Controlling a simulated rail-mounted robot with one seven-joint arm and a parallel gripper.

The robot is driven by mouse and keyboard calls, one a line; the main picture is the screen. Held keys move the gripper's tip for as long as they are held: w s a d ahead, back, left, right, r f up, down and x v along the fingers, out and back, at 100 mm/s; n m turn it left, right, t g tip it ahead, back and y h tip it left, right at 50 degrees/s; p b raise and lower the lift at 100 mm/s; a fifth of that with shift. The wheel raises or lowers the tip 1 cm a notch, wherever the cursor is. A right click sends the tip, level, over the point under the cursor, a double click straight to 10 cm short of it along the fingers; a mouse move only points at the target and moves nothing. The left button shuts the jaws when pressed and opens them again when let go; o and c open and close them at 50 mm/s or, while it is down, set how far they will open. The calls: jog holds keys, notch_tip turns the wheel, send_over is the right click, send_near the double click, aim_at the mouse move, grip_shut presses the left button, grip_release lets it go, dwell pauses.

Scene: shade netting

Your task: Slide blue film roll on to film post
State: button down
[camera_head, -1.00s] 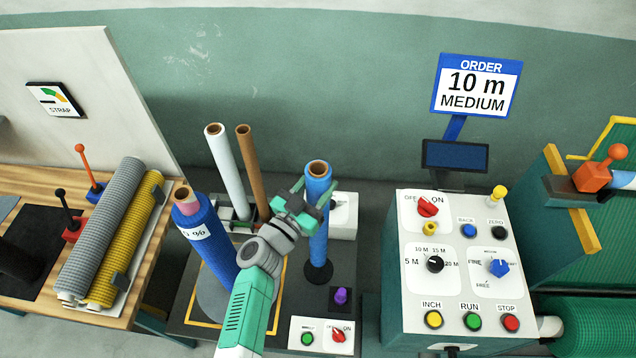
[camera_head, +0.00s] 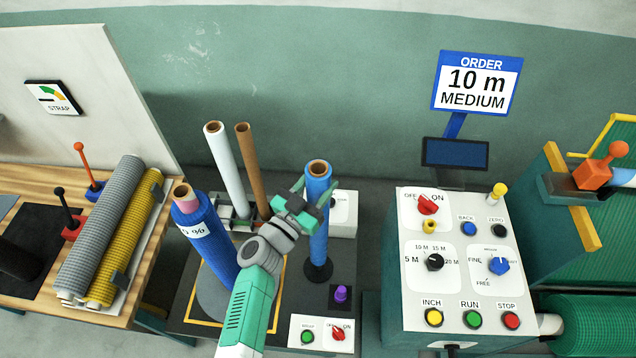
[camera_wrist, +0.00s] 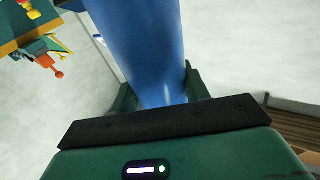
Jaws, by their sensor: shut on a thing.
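The blue film roll (camera_head: 318,225) stands upright with a brown core at its top, over the dark round base (camera_head: 318,271) of the film post. The post itself is hidden inside or behind the roll. My gripper (camera_head: 312,207) is shut on the roll at its upper part, reaching in from the lower left. In the wrist view the blue roll (camera_wrist: 145,45) runs between both green fingers and fills the gap. Whether the roll's lower end touches the base is hard to tell.
A thick blue wrapped column (camera_head: 208,235) stands to the left. A white roll (camera_head: 224,165) and a brown roll (camera_head: 249,165) stand behind in a rack. A white box (camera_head: 345,212) is behind right. A purple knob (camera_head: 341,293) and small switch panel (camera_head: 322,331) lie in front.

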jog(key=shift+f, duration=0.15)
jog(key=shift+f+b, duration=0.35)
jog(key=shift+b, duration=0.1)
jog(key=shift+f+b, duration=2.15)
jog(key=shift+f, duration=0.45)
dwell(0.5)
jog(key=shift+f, duration=0.35)
jog(key=shift+f+b, duration=0.6)
jog(key=shift+b, duration=0.05)
dwell(0.3)
jog(key=c, duration=0.6)
grip_release()
jog(key=shift+c, duration=0.2)
jog(key=shift+f, duration=0.15)
